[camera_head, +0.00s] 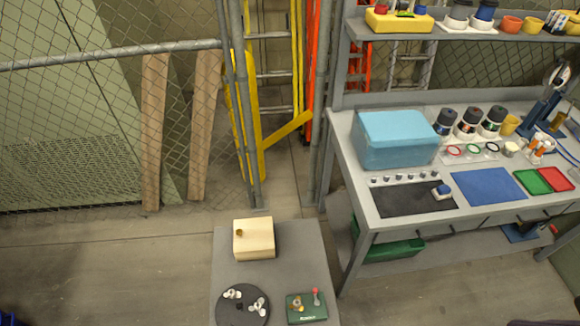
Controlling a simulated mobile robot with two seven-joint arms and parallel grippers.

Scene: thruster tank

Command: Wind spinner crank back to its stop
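A grey stand (290,238) at the bottom centre holds three items. A small dark green unit (307,314) sits at its front right, with an upright red-tipped lever (316,297) and a small yellow-and-grey part (297,304) on top. The red-tipped lever may be the spinner crank; I cannot tell for sure, and no stop can be made out. A round black disc (232,314) with white pieces lies at the front left. A pale wooden box (254,241) with a small brown knob or hole stands behind them.
A grey workbench (352,185) on the right carries a light blue box (395,138), a black mat (420,200), a blue mat (488,186) and several jars. A chain-link fence with metal posts (243,110) stands behind. Open floor (110,270) lies left of the stand.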

